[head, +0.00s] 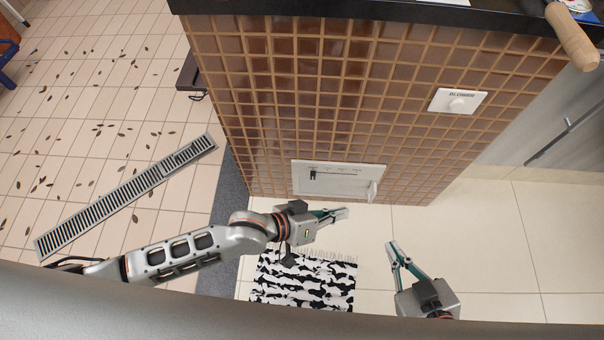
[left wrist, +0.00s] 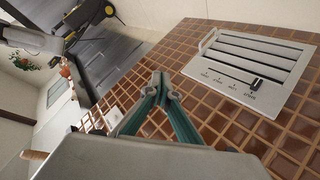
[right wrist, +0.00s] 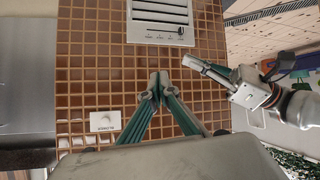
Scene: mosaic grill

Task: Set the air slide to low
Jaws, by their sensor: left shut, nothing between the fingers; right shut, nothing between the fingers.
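The air slide panel (head: 379,180) is a pale plate low on the brown tiled front, and it also shows in the left wrist view (left wrist: 270,50) and right wrist view (right wrist: 160,14). Its black slide knob (head: 313,173) sits at the left end of the row of labels in the head view. The knob is at the right end in the left wrist view (left wrist: 257,82) and right wrist view (right wrist: 180,31). The labels are too small to read surely. My left gripper (head: 345,212) is shut and empty, just below the panel. My right gripper (head: 393,245) is shut and empty, lower right, apart from it.
A white blower switch plate (head: 475,102) is on the tiled front, upper right. A black counter edge (head: 300,12) runs above, with a wooden-handled thing (head: 571,38) overhanging it. A black-and-white rug (head: 303,280) lies below my left gripper. The tiled floor at right is clear.

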